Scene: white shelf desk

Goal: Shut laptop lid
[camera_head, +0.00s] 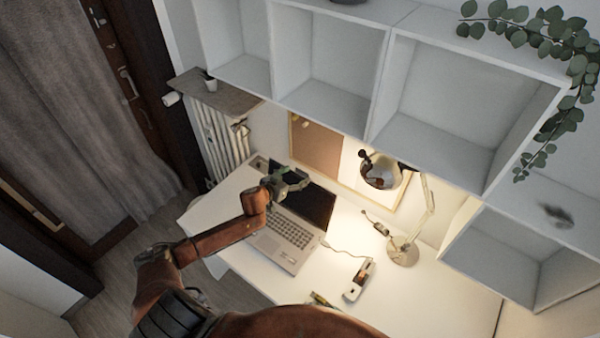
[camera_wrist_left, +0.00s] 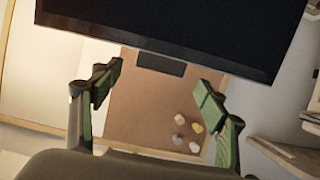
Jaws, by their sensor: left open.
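The laptop (camera_head: 287,236) stands open on the white desk, its keyboard showing and its dark screen lid (camera_head: 312,207) raised at the back. My left gripper (camera_head: 291,182) is open and empty at the upper left part of the lid and hides some of it. In the left wrist view, the dark lid (camera_wrist_left: 180,28) spans the top, beyond the open green fingers of my left gripper (camera_wrist_left: 160,88). I cannot tell whether a finger touches the lid. My right gripper is not in view.
A lit desk lamp (camera_head: 403,250) and a small white device (camera_head: 358,279) stand right of the laptop. White shelves (camera_head: 460,100) hang above the desk. A cork board (camera_head: 315,150) is on the wall behind. The desk's front right (camera_head: 440,300) is clear.

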